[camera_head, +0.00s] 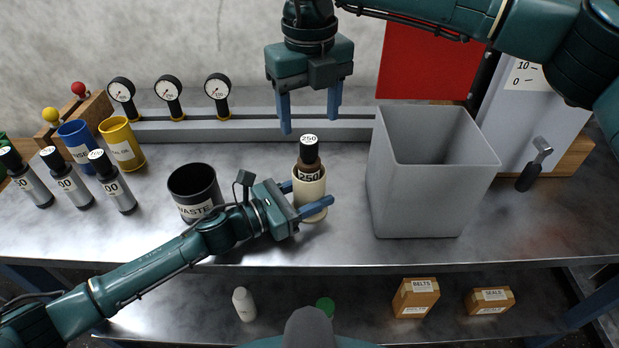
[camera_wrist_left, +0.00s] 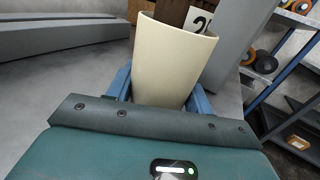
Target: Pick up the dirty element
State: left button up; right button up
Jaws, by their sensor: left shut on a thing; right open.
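A brown element (camera_head: 309,155) with a black top and "250" labels stands upright in a cream cup (camera_head: 311,188) on the metal bench. My left gripper (camera_head: 304,199) is shut around the cream cup. In the left wrist view the cream cup (camera_wrist_left: 175,60) sits between the blue fingers, with part of the brown element (camera_wrist_left: 172,12) showing above its rim. My right gripper (camera_head: 310,122) is open and empty above the element's top, fingers pointing down. Whether the element is dirty cannot be seen inside the cup.
A grey open bin (camera_head: 420,200) stands right of the cup. A black WASTE container (camera_head: 195,190) stands left. Several labelled black-topped elements (camera_head: 70,185), a blue cup (camera_head: 78,143) and a yellow cup (camera_head: 122,143) are farther left.

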aim_at(309, 157)
jog(key=n, duration=0.4)
jog(key=shift+s+d+n, duration=0.1)
jog(key=shift+s+n, duration=0.2)
jog(key=shift+n, duration=0.1)
jog(key=n, duration=0.3)
jog(key=n+t, duration=0.1)
jog(key=n, duration=0.1)
jog(key=shift+s+d, duration=0.1)
jog(key=shift+s, duration=0.2)
jog(key=f+n+t, duration=0.1)
jog(key=f+n, duration=0.2)
jog(key=n, duration=0.5)
jog(key=w+f+n+t, duration=0.1)
jog(key=f+n, duration=0.2)
jog(key=n, duration=0.5)
jog(key=f+n+t+y, duration=0.1)
jog(key=f+n, duration=0.2)
jog(key=n, duration=0.4)
jog(key=shift+w+a+f+n, duration=0.25)
jog(key=shift+w+f+n, duration=0.05)
jog(key=shift+f+n, duration=0.1)
